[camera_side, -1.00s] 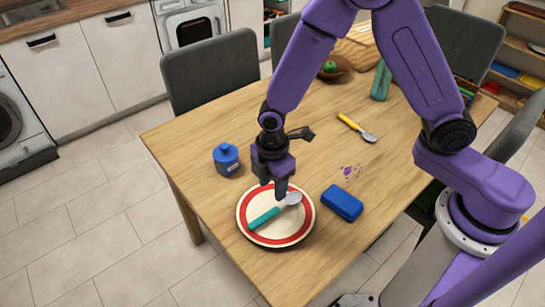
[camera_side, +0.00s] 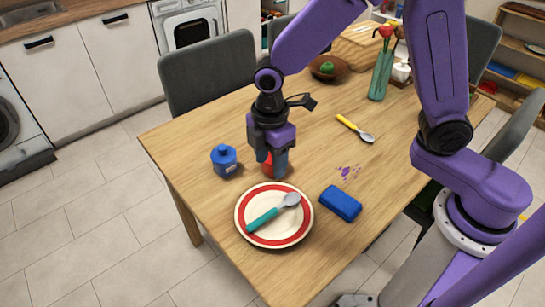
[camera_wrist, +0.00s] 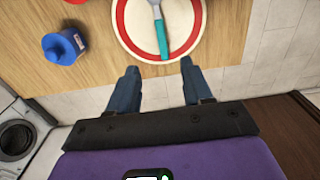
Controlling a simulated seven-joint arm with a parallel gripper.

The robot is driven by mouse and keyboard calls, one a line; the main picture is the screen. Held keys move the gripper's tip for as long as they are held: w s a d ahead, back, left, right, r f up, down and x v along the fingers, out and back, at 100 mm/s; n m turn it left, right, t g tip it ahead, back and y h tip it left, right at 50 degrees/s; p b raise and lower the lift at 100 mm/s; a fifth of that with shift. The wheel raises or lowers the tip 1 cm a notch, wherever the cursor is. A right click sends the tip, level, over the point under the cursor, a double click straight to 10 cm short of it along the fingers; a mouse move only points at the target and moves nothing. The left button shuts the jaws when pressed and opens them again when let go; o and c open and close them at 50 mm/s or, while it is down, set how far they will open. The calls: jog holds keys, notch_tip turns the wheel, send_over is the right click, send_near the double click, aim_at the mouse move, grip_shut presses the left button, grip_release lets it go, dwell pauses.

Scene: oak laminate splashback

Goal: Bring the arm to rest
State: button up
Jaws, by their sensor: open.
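My gripper (camera_side: 275,165) is above the table, just behind the plate in the side view. In the wrist view its two fingers (camera_wrist: 160,80) stand apart with nothing between them. A teal-handled spoon (camera_side: 273,213) lies on the cream plate with a red rim (camera_side: 303,228), and the gripper is clear of both. The wrist view also shows the spoon (camera_wrist: 161,35) and the plate (camera_wrist: 192,45) beyond the fingertips. A red thing (camera_side: 267,160) is partly hidden behind the gripper fingers.
A blue jar (camera_side: 224,160) stands left of the gripper. A blue block (camera_side: 341,203) and purple spots (camera_side: 348,172) are to the right. A yellow-handled spoon (camera_side: 355,129), a brown bowl (camera_side: 329,68) and a teal vase (camera_side: 380,75) are farther back. Chairs surround the table (camera_side: 195,125).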

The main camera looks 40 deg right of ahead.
jog(key=s+d+r+m, duration=0.2)
jog(key=s+d+r, duration=0.2)
jog(key=s+d, duration=0.4)
jog(key=s+d+r+m, duration=0.3)
jog(key=s+d, duration=0.4)
jog(key=s, duration=0.5)
jog(key=shift+s+d+r, duration=0.35)
jog(key=shift+d+r, duration=0.05)
jog(key=shift+r, duration=0.1)
